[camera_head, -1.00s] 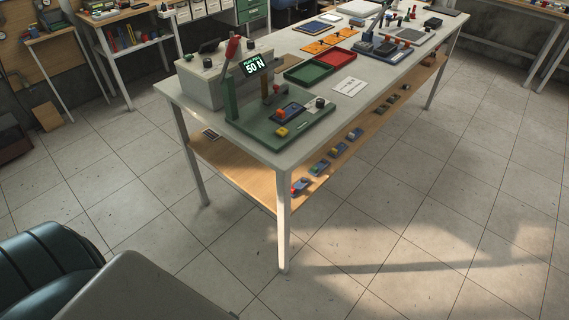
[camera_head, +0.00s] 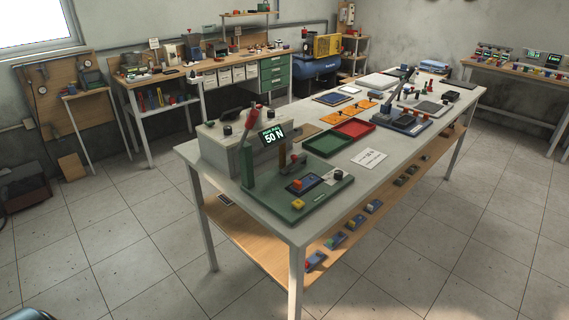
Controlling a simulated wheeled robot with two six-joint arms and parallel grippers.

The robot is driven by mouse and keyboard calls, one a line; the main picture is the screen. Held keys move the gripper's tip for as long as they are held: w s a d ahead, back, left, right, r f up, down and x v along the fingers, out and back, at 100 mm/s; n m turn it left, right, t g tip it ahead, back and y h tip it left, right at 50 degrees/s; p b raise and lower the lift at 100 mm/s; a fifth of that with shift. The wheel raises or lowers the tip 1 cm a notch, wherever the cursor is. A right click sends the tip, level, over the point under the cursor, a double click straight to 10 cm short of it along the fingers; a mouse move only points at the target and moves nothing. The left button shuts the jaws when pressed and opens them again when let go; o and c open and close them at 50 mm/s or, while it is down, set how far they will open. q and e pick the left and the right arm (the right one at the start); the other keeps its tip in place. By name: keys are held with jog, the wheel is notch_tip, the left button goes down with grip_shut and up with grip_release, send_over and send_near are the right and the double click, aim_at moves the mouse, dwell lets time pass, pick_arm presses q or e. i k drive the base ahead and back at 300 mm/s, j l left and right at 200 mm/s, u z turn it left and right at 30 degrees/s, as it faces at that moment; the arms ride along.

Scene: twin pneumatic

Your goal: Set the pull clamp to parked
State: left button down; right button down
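A green-based test fixture (camera_head: 265,205) stands on the near end of the long grey table. It has an upright green post, a red-tipped lever (camera_head: 256,113) standing up, and a display (camera_head: 273,135) reading "50 N". On its base are a dark plate with a red knob (camera_head: 297,184), a yellow block (camera_head: 298,204) and a black knob (camera_head: 338,174). Which part is the pull clamp, and its setting, I cannot tell at this size. Neither of my grippers is in view.
The long table (camera_head: 325,222) carries a green tray (camera_head: 327,144), a red tray (camera_head: 354,128), a white card (camera_head: 369,159) and a lever press (camera_head: 405,122) farther back. A lower shelf (camera_head: 250,238) holds several small blocks. Open tiled floor lies around the table.

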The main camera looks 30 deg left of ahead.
aim_at(286, 172)
jog(key=i+u, duration=0.45)
jog(key=u, duration=0.25)
jog(key=i+l+u, duration=0.15)
jog(key=u, duration=0.2)
jog(key=i, duration=0.1)
